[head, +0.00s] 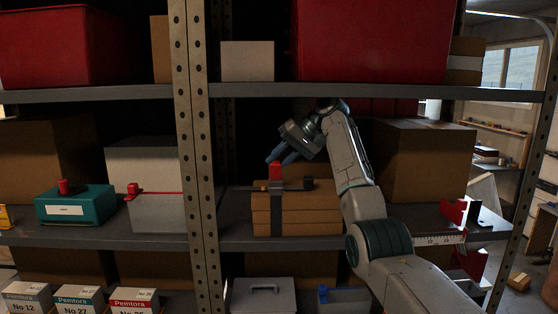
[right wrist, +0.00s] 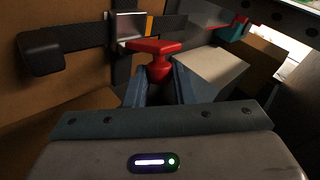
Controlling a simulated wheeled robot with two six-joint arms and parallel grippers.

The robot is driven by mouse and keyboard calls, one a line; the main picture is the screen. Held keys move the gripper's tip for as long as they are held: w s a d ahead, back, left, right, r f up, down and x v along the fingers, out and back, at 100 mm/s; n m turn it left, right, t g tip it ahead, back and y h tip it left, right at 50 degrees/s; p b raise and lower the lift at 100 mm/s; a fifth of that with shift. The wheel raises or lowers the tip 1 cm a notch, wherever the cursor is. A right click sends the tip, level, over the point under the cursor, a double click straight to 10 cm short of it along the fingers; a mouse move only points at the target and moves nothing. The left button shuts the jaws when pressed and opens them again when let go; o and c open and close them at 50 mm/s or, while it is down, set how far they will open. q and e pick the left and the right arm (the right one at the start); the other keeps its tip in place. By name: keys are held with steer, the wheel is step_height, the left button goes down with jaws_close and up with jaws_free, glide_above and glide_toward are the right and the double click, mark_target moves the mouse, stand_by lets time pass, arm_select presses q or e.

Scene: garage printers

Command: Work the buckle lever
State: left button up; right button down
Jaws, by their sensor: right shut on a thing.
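In the right wrist view the red lever (right wrist: 157,62) has a rounded knob between the fingers, beside a metal buckle plate (right wrist: 127,27). My right gripper (head: 275,159) reaches down to the lever from above right. Its blue fingers (right wrist: 158,84) are shut on the knob. My left gripper is not in view.
The shelf above (head: 380,95) runs close over my right arm. A perforated post (head: 195,150) stands left of the wooden box. A large cardboard box (head: 425,165) stands to the right. A teal box (head: 75,206) with a red knob sits farther left.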

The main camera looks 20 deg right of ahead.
steer(key=shift+r, duration=0.15)
steer(key=c, duration=1.2)
jaws_free()
steer(key=shift+d, duration=0.1)
